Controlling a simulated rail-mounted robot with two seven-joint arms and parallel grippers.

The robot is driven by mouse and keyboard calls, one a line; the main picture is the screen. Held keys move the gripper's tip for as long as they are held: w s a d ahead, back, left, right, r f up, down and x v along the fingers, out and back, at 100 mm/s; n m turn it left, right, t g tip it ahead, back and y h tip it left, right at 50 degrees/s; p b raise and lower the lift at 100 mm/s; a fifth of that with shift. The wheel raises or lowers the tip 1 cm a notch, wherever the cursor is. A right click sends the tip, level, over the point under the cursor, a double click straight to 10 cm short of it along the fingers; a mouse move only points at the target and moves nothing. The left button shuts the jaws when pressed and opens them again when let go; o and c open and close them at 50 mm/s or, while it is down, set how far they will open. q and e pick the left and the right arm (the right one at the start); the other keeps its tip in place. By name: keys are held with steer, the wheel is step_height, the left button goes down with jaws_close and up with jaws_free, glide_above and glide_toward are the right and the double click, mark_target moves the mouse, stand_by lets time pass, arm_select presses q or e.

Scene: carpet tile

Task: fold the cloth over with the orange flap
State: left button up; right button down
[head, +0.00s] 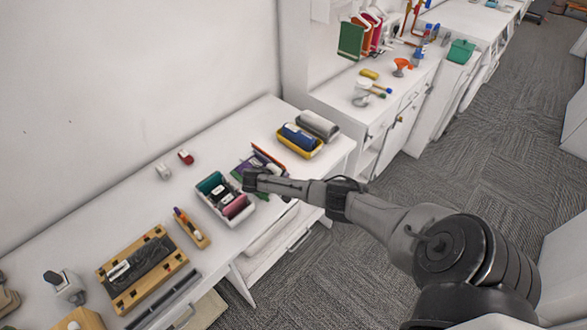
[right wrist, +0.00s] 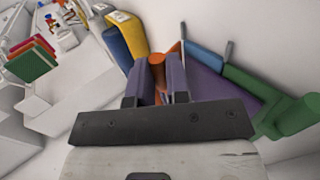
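The purple cloth (head: 240,168) lies on the white table between a white tray and a yellow tray. Orange and blue edging (head: 268,157) shows at its far right side. In the right wrist view the cloth (right wrist: 207,82) spreads behind my fingers, with blue and green pieces around it. My right gripper (head: 250,180) is low over the cloth and hides part of it. In the right wrist view an upright orange piece, seemingly the flap (right wrist: 157,68), stands between the two fingers of the right gripper (right wrist: 158,88), which appear closed against it. My left gripper is not in view.
A white tray (head: 212,213) of coloured rolls stands close to the left of the right gripper. Wooden trays (head: 124,302) sit nearer on the left. Bare tabletop (head: 215,156) lies towards the wall.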

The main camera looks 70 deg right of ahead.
steer(key=shift+w+a+f, duration=0.25)
steer(key=shift+a+f, duration=0.45)
steer(key=shift+f, duration=0.15)
steer(key=shift+a+f, duration=0.1)
steer(key=shift+f, duration=0.2)
steer(key=shift+s+a+f, duration=0.1)
steer(key=shift+f, duration=0.1)
steer(key=c, duration=1.5)
jaws_free()
steer(key=o, duration=0.4)
steer(key=shift+r, duration=0.15)
steer(key=shift+w+r, duration=0.1)
steer(key=shift+w, duration=0.1)
